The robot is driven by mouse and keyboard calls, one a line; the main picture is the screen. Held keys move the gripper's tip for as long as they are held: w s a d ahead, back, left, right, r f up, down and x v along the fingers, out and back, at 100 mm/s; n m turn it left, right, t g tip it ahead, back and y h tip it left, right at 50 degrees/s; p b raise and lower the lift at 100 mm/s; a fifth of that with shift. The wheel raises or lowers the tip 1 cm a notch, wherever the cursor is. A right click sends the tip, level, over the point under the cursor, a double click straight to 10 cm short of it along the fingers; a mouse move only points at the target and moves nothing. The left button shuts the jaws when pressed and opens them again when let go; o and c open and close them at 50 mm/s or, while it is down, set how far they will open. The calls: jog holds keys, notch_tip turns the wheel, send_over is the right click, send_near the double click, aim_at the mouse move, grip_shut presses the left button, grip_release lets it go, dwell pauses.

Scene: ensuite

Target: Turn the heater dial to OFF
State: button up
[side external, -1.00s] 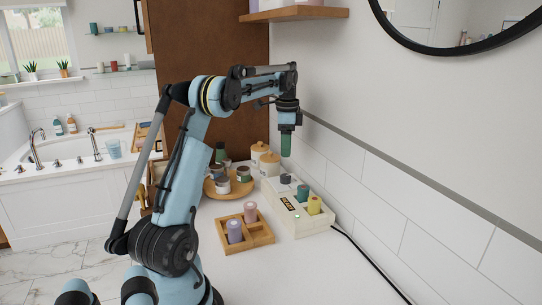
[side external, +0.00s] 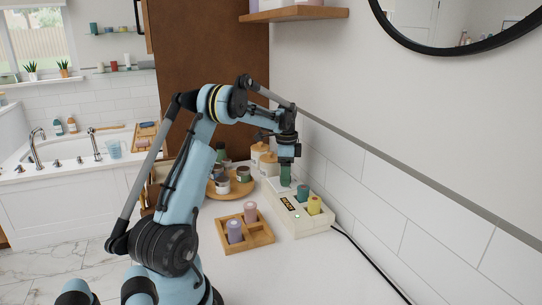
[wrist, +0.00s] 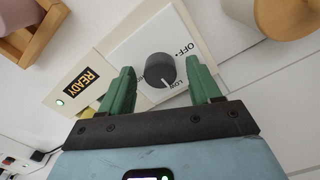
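The heater (side external: 300,217) is a cream box on the counter with a READY display, seen in the side external view. In the wrist view its dark grey round dial (wrist: 157,72) sits on a white panel (wrist: 130,50) printed with OFF and LOW. The dial's white mark points at or near LOW. My gripper (wrist: 160,66) is open, with one green finger on each side of the dial; I cannot tell whether they touch it. In the side external view my gripper (side external: 286,181) points down over the heater's far end and hides the dial.
Green (side external: 303,192) and yellow (side external: 314,204) cylinders stand in the heater's near end. A wooden tray (side external: 262,241) with purple and pink pieces is to its left. A round wooden board (side external: 245,187) with jars and lidded canisters (side external: 268,165) are behind. The tiled wall is close on the right.

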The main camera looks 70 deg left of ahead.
jog(key=c, duration=1)
jog(key=n, duration=0.4)
jog(key=shift+n, duration=0.4)
jog(key=n, duration=0.4)
jog(key=shift+n, duration=0.3)
jog(key=n, duration=0.4)
jog(key=shift+n, duration=2.3)
